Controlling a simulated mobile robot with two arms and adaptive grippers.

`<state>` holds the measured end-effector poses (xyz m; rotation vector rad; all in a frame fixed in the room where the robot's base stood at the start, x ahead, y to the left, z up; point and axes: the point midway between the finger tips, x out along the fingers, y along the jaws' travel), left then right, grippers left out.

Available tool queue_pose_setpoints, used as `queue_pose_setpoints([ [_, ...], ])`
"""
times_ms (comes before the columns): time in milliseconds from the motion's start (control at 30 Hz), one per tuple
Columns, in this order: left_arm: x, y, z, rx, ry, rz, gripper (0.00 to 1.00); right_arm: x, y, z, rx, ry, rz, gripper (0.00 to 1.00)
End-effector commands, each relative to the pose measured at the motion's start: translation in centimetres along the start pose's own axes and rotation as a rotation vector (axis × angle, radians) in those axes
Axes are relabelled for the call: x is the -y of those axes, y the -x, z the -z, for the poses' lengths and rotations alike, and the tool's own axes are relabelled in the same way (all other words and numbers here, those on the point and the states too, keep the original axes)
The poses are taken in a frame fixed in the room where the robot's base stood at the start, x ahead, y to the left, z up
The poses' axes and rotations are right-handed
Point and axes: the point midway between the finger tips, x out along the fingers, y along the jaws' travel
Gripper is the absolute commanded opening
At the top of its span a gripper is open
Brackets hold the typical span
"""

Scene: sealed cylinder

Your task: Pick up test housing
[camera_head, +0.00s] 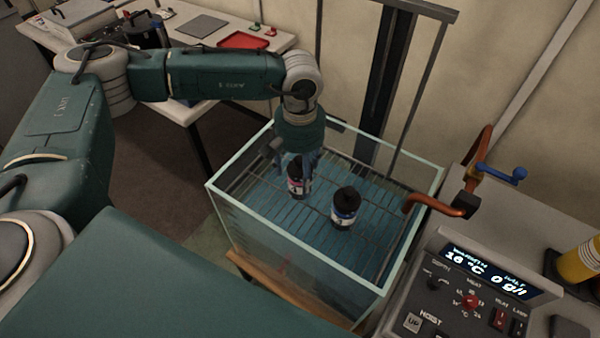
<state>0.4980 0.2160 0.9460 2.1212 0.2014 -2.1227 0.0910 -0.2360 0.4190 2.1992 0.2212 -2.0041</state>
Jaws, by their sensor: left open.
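Two small dark cylinders with black tops stand upright on the wire rack (270,208) in the glass tank (228,207). One has a pink-red and white label (296,188); the other has a blue and white label (344,214) and is to its right and nearer. I cannot tell which of them is the test housing. My left gripper (297,167) points down into the tank, open, at the top of the pink-labelled cylinder. Its fingers partly overlap that cylinder, and contact cannot be made out. My right gripper is out of view.
The glass rim surrounds the rack, and a dark hoist frame (395,80) rises behind it. An orange pipe with a blue handle (500,174) is at the right. A control panel (475,290) stands front right. A white bench with a red tray (243,41) is at the back left.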

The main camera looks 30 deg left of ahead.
Motion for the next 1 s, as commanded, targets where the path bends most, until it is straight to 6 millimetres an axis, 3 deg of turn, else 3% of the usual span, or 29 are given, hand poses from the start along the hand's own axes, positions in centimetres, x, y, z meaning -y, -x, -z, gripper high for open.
queue_pose_setpoints([
  [133,0.0,-1.19,-0.02,0.0,0.0,0.0,0.7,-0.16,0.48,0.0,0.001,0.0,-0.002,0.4],
  [367,-0.01,-1.38,0.01,-0.001,-0.001,0.0,0.68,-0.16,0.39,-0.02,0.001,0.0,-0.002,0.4],
  [600,-0.01,-1.35,0.02,-0.001,-0.001,0.0,0.2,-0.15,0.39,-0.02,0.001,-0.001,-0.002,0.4],
  [700,-0.04,-1.24,0.1,-0.003,0.0,-0.001,0.04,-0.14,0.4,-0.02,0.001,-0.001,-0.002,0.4],
  [1000,-0.05,-1.01,0.13,-0.004,0.0,-0.002,0.04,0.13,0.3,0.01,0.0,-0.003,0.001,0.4],
])
